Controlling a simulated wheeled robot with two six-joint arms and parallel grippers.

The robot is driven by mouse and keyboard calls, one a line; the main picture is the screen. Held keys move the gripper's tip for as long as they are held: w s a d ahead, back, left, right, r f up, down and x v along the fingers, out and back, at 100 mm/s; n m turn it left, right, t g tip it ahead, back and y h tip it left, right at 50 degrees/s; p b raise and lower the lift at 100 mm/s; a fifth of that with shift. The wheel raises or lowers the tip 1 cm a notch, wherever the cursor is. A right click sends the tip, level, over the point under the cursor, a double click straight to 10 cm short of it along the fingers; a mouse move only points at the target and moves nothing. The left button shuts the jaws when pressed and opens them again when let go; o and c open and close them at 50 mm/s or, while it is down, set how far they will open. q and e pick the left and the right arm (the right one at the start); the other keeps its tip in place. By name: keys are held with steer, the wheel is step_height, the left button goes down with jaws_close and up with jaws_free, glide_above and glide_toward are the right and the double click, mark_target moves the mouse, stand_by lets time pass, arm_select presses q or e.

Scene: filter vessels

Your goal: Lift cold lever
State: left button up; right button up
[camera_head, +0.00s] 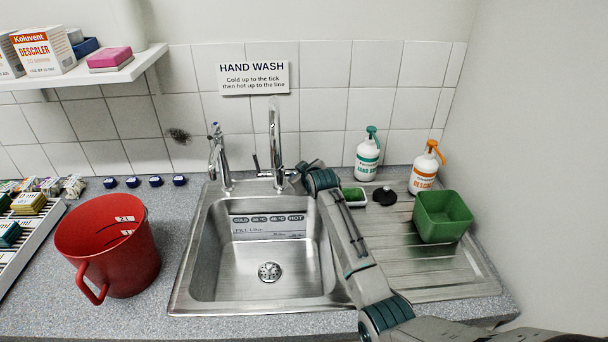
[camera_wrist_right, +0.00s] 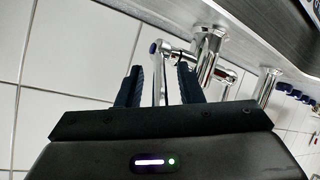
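The chrome mixer tap (camera_head: 275,140) stands behind the sink. Its right side handle is mostly hidden by my right gripper (camera_head: 294,178) in the head view. In the right wrist view, a slim chrome lever (camera_wrist_right: 160,82) comes from a blue-capped valve end (camera_wrist_right: 153,47); this blue-marked lever appears to be the cold one. My right gripper (camera_wrist_right: 160,82) has its two dark fingers apart, one on each side of the lever, with visible gaps. The mixer's left lever (camera_head: 257,165) stands free. My left gripper is not in view.
A smaller blue-topped tap (camera_head: 217,160) stands left of the mixer. The steel sink (camera_head: 205,250) is empty. A red jug (camera_head: 110,250) is at left. A green tub (camera_head: 443,215), two pump bottles (camera_head: 368,155) and a green-filled dish (camera_head: 354,196) stand at right, near my right arm.

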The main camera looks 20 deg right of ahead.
steer(key=b+v, duration=0.2)
steer(key=v, duration=0.8)
steer(key=shift+s+r, duration=0.2)
steer(key=shift+s, duration=0.1)
stand_by(1.9)
